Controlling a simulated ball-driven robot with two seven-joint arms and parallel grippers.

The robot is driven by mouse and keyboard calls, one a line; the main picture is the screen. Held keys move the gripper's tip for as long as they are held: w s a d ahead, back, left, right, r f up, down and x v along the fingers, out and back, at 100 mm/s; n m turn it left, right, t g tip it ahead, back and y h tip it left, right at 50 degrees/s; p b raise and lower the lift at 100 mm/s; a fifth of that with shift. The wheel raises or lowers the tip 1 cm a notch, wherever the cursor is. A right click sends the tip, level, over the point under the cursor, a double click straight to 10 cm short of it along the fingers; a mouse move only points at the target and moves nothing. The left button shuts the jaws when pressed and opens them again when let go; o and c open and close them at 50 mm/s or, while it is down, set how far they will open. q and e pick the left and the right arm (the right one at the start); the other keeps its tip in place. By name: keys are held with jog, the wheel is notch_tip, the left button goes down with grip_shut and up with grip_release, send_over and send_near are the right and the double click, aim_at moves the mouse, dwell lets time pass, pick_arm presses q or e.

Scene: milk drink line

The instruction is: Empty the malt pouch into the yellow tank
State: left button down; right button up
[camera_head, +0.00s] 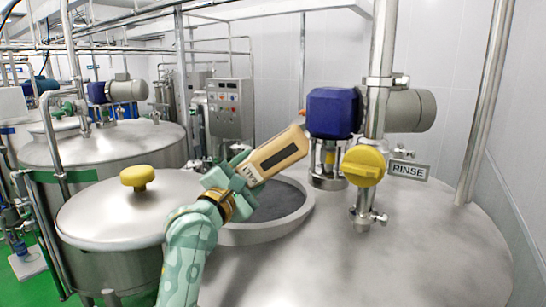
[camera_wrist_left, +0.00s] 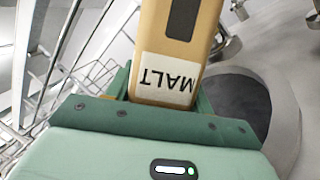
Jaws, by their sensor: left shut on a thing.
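My left gripper (camera_head: 232,180) is shut on the malt pouch (camera_head: 277,153), a tan, box-like pack with a dark panel and a white MALT label. It grips the label end, and the pouch slants up to the right. In the head view the pouch overlaps the far side of an open round hatch (camera_head: 304,208) in a large steel tank (camera_head: 400,265). The left wrist view shows the pouch (camera_wrist_left: 183,25) between the green jaws (camera_wrist_left: 160,95), with the dark opening to its right. My right gripper is out of view.
A yellow valve handle (camera_head: 364,166) is beside a RINSE sign (camera_head: 409,170). Another tank (camera_head: 100,148) stands at the left, and a control box (camera_head: 230,106) at the back.

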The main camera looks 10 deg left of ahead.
pick_arm(q)
jog(key=shift+r, duration=0.1)
jog(key=m, duration=0.1)
jog(key=r+m+g, duration=0.1)
jog(key=m, duration=0.3)
jog(key=shift+a+r+g+h, duration=0.1)
jog(key=shift+r+g+h, duration=0.2)
jog(key=shift+g+h, duration=0.1)
notch_tip(320, 180, up, 4)
jog(key=m+g+y, duration=0.1)
jog(key=m, duration=0.2)
jog(key=m+g, duration=0.1)
jog(key=m, duration=0.2)
jog(key=m+g+y, duration=0.1)
jog(key=m, duration=0.2)
jog(key=shift+y, duration=0.3)
jog(key=m+y, duration=0.1)
jog(key=m, duration=0.1)
jog(key=r+m+g+y, duration=0.1)
jog(key=shift+m, duration=0.4)
jog(key=m+y, duration=0.2)
jog(key=m, duration=0.1)
jog(key=shift+r, duration=0.35)
